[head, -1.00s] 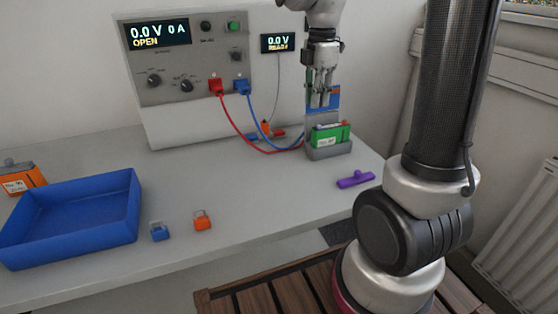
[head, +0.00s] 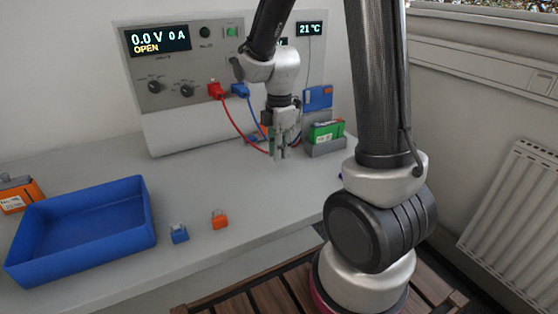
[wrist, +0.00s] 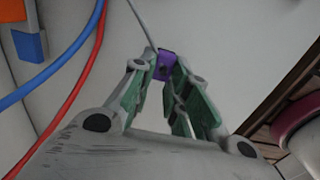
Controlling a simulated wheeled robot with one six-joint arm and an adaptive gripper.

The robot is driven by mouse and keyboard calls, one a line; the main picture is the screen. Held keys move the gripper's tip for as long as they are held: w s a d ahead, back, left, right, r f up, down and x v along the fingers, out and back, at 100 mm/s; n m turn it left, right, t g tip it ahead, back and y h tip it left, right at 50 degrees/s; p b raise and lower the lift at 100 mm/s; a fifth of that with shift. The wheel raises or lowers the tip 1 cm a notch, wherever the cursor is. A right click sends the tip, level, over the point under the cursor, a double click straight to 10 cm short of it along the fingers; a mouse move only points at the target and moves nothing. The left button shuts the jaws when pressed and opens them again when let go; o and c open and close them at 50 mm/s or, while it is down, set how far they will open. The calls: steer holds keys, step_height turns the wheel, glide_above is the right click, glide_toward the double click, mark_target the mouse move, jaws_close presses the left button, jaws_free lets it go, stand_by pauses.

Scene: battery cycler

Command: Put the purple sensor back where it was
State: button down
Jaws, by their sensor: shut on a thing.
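The purple sensor (wrist: 166,66) shows in the wrist view as a small purple block with a thin grey cable, between the fingertips of my gripper (wrist: 163,80). My gripper is shut on it. In the head view my gripper (head: 281,153) points down over the table, left of the grey holder (head: 326,149). The sensor cannot be made out there. A sliver of a purple thing (head: 340,177) shows on the table beside my arm, mostly hidden by it.
A green block (head: 327,131) sits in the holder, with a blue block (head: 318,97) behind. Red (head: 231,117) and blue leads run from the cycler panel close behind my gripper. A blue tray (head: 85,225) and two small clips lie at left. The front middle table is clear.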

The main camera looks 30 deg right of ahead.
steer(key=shift+f, duration=1.8)
steer(key=c, duration=1.4)
jaws_free()
steer(key=shift+f, duration=0.1)
step_height(320, 180, up, 12)
steer(key=shift+f, duration=0.1)
steer(key=s+d+r+m+t, duration=0.1)
steer(key=s+r+m, duration=0.2)
steer(key=s+m, duration=0.3)
steer(key=s+d+r+m+t, duration=0.1)
steer(key=s+r+m, duration=0.2)
steer(key=s+m, duration=0.3)
steer(key=s+d+r+m+t, duration=0.1)
steer(key=s+r+m+t, duration=0.1)
steer(key=s+m, duration=0.4)
steer(key=shift+s+r, duration=0.35)
steer(key=shift+r, duration=0.3)
